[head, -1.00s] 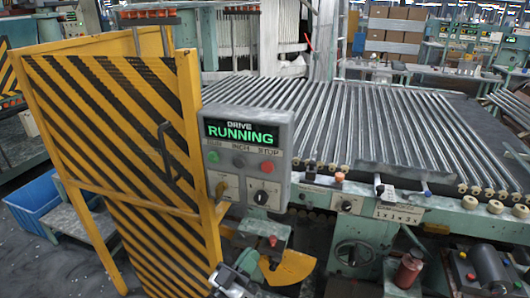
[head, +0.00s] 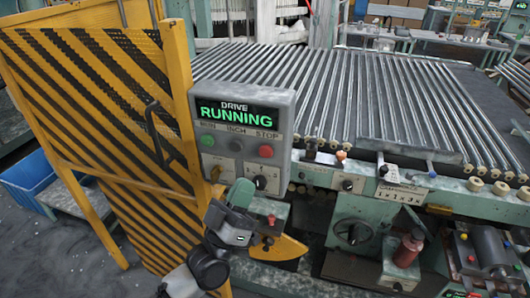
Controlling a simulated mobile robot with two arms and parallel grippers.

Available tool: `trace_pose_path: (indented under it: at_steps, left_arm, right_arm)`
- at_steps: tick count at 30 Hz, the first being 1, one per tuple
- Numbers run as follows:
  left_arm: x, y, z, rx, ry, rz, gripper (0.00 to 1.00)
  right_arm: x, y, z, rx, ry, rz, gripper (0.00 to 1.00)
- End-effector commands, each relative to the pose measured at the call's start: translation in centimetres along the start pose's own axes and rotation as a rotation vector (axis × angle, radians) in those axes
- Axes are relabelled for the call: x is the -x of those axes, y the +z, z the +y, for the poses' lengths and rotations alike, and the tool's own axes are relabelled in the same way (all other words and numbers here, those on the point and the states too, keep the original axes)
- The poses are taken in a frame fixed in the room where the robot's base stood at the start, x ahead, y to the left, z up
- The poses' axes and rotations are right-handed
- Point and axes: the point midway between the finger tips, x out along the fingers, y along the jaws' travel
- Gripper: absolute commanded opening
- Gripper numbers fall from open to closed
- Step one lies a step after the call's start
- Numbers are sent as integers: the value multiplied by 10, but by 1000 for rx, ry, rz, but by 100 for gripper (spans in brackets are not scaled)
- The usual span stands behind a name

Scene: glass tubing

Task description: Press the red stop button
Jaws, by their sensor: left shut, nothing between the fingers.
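The red stop button (head: 266,151) is a round red cap under the word STOP, at the right of a button row on the grey control box (head: 286,118). My right gripper is not in view.
A yellow and black striped gate (head: 95,110) stands left of the box. A bed of metal rollers (head: 340,95) lies behind and right. A black knob (head: 260,182) sits low on the box, close to my gripper.

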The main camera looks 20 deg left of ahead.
Motion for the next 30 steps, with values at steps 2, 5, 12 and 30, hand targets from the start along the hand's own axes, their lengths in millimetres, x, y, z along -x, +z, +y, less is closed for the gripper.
trace_pose_path:
  at_steps: [2, 5, 12, 30]
  left_arm:
    - [-5, 5, -5, -1, 0, 1, 0]
    - [-14, 12, -11, -1, 1, 1, 0]
    - [-38, 30, -28, -1, 1, 2, 0]
    - [-58, 42, -42, 0, -1, -1, 0]
  right_arm:
    - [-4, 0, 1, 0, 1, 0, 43]
    - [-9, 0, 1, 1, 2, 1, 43]
    - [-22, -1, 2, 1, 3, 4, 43]
    - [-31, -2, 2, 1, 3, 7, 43]
